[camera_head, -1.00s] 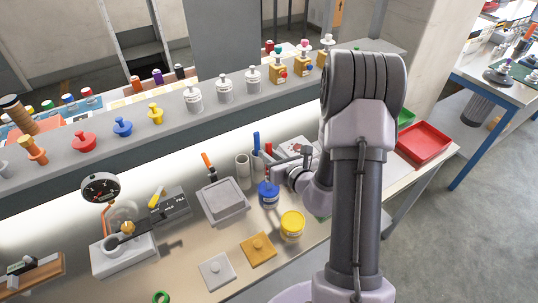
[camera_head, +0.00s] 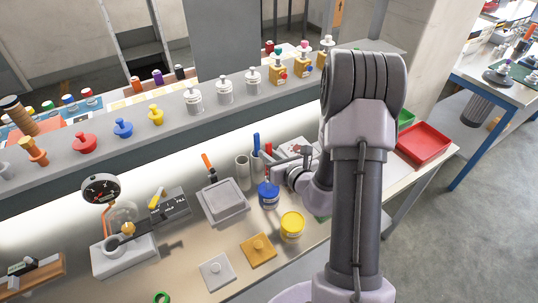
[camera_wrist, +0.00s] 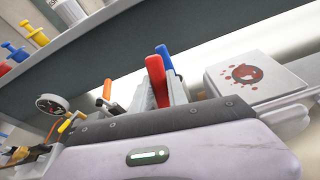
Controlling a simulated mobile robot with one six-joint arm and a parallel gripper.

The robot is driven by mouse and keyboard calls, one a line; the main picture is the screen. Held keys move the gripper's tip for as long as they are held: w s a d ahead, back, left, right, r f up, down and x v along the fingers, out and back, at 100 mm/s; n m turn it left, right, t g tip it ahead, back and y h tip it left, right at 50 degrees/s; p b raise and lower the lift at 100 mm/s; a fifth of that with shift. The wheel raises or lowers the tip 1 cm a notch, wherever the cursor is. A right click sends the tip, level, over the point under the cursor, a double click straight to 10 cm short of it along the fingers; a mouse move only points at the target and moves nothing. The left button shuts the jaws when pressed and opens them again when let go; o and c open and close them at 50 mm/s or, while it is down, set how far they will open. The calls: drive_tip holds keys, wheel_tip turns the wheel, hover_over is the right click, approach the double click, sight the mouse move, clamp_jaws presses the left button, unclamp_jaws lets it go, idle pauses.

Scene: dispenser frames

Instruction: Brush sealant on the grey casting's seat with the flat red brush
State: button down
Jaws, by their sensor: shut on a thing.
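The flat red brush (camera_head: 268,149) stands upright beside the grey holder tubes, its red handle showing; it also shows in the wrist view (camera_wrist: 157,78), just beyond my gripper's body. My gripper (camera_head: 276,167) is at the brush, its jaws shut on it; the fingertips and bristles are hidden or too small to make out. The grey casting (camera_head: 207,275), a square plate with a raised round seat, lies flat near the bench's front edge, well left of and nearer than my gripper. A blue pot (camera_head: 268,194) and a yellow-lidded pot (camera_head: 292,225) stand between them.
A blue-handled tool (camera_head: 256,141) stands close behind the red one in the grey tubes (camera_head: 242,168). An orange-yellow casting (camera_head: 258,251) lies beside the grey one. A grey tray (camera_head: 224,203) stands left of the pots. A red-spotted white box (camera_wrist: 255,82) is at the right.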

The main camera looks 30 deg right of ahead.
wheel_tip(320, 180, up, 7)
drive_tip(key=p, duration=0.5)
drive_tip(key=shift+f, duration=0.3)
